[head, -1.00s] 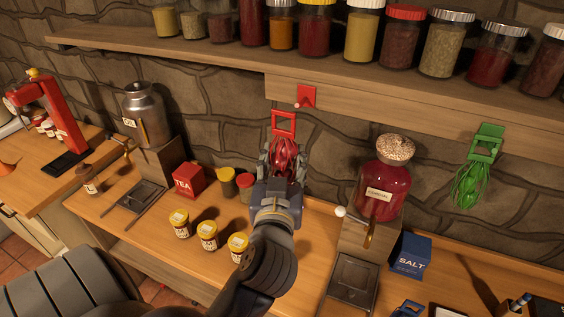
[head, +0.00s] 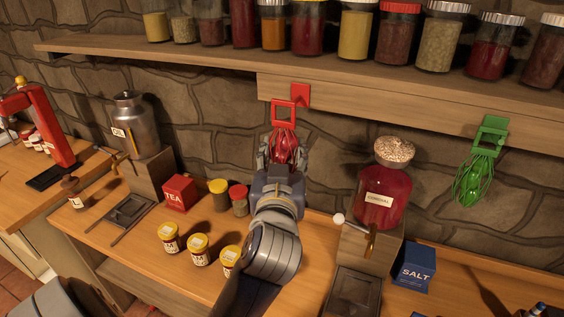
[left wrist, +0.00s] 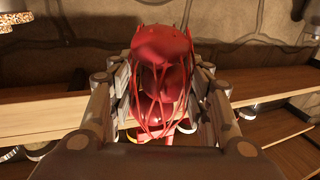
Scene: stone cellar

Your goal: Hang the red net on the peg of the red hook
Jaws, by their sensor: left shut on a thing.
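The red net (head: 284,146) has a square red loop at its top and something round and red inside. My left gripper (head: 281,155) is shut on the net and holds it upright in front of the wall. In the left wrist view the net (left wrist: 162,80) fills the space between the fingers (left wrist: 160,100). The red hook (head: 300,94) is fixed to the wooden board under the shelf. The net's loop is just left of and slightly below the hook and overlaps its left edge in the head view. I cannot tell whether they touch. The hook's peg is hidden. My right gripper is out of view.
A green net (head: 478,176) hangs from a green hook (head: 491,125) to the right. A shelf (head: 200,55) with several jars is above.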

